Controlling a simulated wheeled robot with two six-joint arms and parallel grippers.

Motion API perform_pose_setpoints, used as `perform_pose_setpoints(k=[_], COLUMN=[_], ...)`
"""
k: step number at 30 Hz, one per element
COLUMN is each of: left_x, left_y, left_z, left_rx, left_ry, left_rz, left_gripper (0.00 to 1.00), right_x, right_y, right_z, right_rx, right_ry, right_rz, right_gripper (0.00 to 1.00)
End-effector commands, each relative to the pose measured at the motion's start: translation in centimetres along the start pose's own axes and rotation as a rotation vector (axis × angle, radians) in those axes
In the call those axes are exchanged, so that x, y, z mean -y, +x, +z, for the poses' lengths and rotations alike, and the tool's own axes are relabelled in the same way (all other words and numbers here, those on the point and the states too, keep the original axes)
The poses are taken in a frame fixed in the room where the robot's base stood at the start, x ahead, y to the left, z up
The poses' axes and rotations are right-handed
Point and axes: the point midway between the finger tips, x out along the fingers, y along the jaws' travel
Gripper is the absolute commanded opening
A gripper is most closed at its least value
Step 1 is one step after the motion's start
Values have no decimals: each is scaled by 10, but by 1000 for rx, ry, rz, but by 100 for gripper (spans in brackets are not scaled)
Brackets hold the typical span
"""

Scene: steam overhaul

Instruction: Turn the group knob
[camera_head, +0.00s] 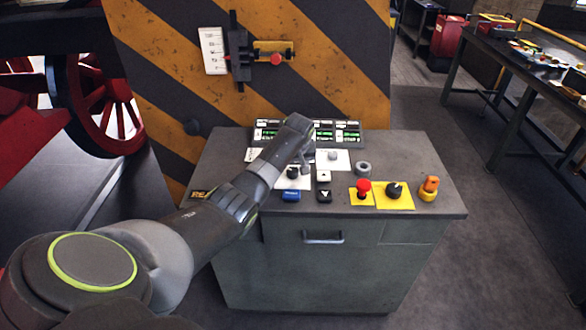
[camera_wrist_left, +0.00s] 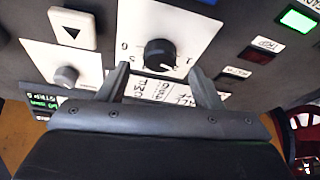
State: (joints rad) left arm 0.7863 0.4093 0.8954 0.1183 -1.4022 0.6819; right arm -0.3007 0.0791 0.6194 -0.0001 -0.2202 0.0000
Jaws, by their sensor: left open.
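A round black knob (camera_wrist_left: 160,55) with a white pointer mark sits on a white plate (camera_wrist_left: 200,30) with numbers and a printed label, too unclear to read fully. In the head view this knob (camera_head: 292,172) is on the console top, partly hidden by my left arm. A grey knob (camera_wrist_left: 66,77) is on another white plate; it also shows in the head view (camera_head: 332,155). My left gripper (camera_wrist_left: 158,72) is open, its fingertips apart on either side of the black knob's near edge. I cannot tell whether they touch it. My right gripper is not in view.
The grey console (camera_head: 420,160) also holds a black arrow button (camera_head: 324,195), a blue button (camera_head: 291,195), a red mushroom button (camera_head: 363,186), a black switch (camera_head: 394,189) and an orange control (camera_head: 429,187). A green-lit panel (camera_head: 338,133) stands behind. A striped wall (camera_head: 165,60) rises at the back.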

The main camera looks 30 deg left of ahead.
Motion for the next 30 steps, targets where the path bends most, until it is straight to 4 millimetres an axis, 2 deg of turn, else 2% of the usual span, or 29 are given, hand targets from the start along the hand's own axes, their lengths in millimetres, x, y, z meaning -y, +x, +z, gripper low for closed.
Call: perform_pose_setpoints(k=[3,9,23,30], left_x=[-1,-1,0,0], left_y=[14,28,34,34], left_z=[0,0,0,0], left_rx=[1,1,-1,-1], left_ry=[0,0,0,0], left_rz=[0,0,1,1], left_gripper=[59,59,59,28], right_x=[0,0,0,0], right_y=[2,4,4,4], right_z=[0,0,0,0], right_rx=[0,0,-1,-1], right_ry=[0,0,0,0], right_rz=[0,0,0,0], right_gripper=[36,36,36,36])
